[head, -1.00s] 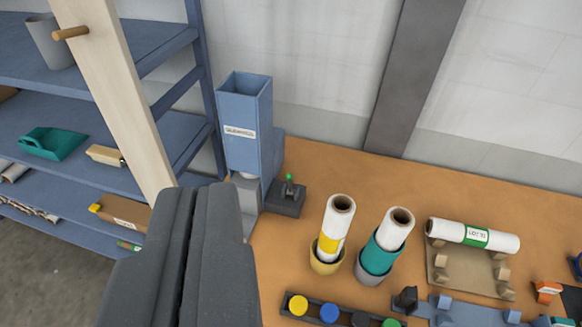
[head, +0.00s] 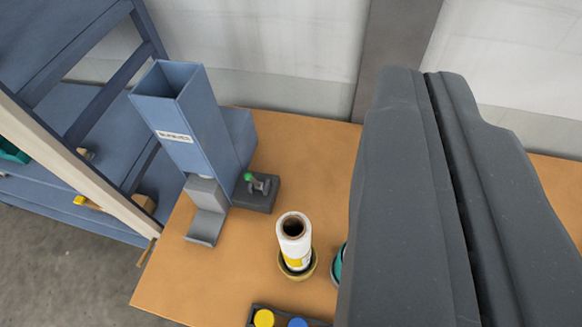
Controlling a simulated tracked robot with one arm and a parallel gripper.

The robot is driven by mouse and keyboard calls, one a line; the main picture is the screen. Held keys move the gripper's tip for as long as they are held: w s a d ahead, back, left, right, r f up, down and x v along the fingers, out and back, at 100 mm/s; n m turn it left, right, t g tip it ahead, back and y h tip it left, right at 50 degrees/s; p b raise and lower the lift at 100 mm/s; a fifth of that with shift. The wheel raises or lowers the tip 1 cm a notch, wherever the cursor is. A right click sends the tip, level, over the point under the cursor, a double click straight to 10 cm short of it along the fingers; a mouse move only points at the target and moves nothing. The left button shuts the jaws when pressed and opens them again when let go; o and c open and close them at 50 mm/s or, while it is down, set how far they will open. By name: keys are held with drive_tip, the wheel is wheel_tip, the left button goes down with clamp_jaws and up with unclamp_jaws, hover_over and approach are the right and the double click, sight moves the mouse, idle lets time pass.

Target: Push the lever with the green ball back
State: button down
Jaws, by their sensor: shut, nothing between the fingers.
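The lever with the green ball (head: 249,178) stands on a dark grey base block (head: 255,195) on the orange table. The base is to the right of a blue upright dispenser (head: 190,115) with a white label and a grey chute below. My gripper (head: 425,80) is shut and empty, large in the right half of the view. It is to the right of the lever in the picture and apart from it. It hides the middle right of the table.
A white roll with a yellow band (head: 294,235) stands in a yellow cup in front of the lever. Yellow and blue caps sit in a dark tray (head: 258,308) at the bottom edge. A blue shelf (head: 60,70) stands at left. Bare table lies between lever and gripper.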

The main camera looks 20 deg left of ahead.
drive_tip(key=shift+a, duration=0.35)
drive_tip(key=w+a+f+m+g+p, duration=0.1)
drive_tip(key=w+a+f, duration=0.25)
drive_tip(key=f, duration=0.25)
drive_tip(key=w+a+f+m+g+y+p, duration=0.1)
drive_tip(key=w+a+f+m+g, duration=0.15)
drive_tip(key=w+f, duration=0.3)
drive_tip(key=w+a+f+g+p, duration=0.1)
drive_tip(key=w+a+f+p, duration=0.2)
drive_tip(key=f, duration=0.4)
drive_tip(key=w+a+f+m+g, duration=0.1)
drive_tip(key=a+f, duration=0.2)
drive_tip(key=f, duration=0.3)
drive_tip(key=w+a+f+m+g+p, duration=0.1)
drive_tip(key=a+f, duration=0.2)
drive_tip(key=f, duration=0.4)
drive_tip(key=w+a+f+m+g, duration=0.1)
drive_tip(key=a+f+m, duration=0.1)
drive_tip(key=f, duration=0.4)
drive_tip(key=shift+a+f, duration=0.25)
drive_tip(key=shift+a, duration=0.2)
drive_tip(key=shift+g, duration=0.25)
drive_tip(key=p, duration=0.2)
approach(254, 182)
drive_tip(key=shift+d+x, duration=0.15)
drive_tip(key=shift+x, duration=0.7)
drive_tip(key=shift+d+x, duration=0.2)
drive_tip(key=shift+x, duration=0.6)
drive_tip(key=shift+w, duration=0.1)
